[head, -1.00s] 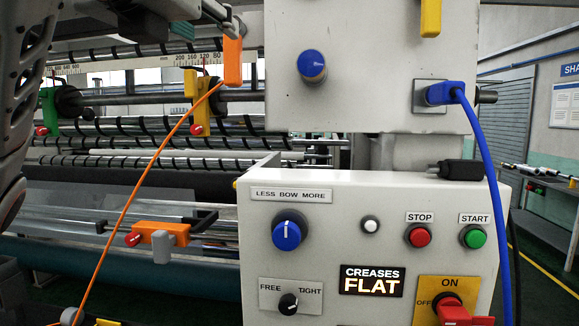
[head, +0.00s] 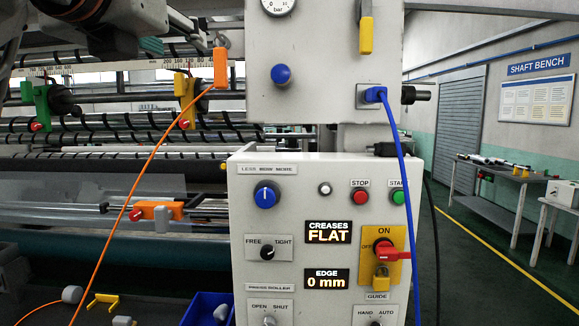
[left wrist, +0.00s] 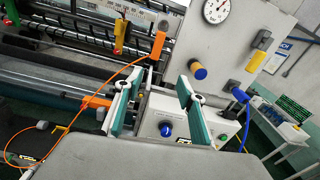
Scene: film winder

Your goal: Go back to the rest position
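My left gripper (head: 152,44) is at the upper left of the head view, partly cut off by the top edge. In the left wrist view its two teal-padded fingers (left wrist: 160,80) stand well apart with nothing between them. Behind them is the control panel (head: 325,190), with the blue bow knob (head: 265,195) visible between the fingers. The gripper touches nothing that I can see. The creases display (head: 328,232) reads FLAT and the edge display (head: 327,279) reads 0 mm. My right gripper is in neither view.
An orange cord (head: 150,165) runs down from an orange block (head: 221,70). A blue cable (head: 405,190) hangs along the panel's right side. Rollers (head: 110,140) fill the left. A blue bin (head: 205,310) is at lower left. The floor (head: 470,270) at right is clear.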

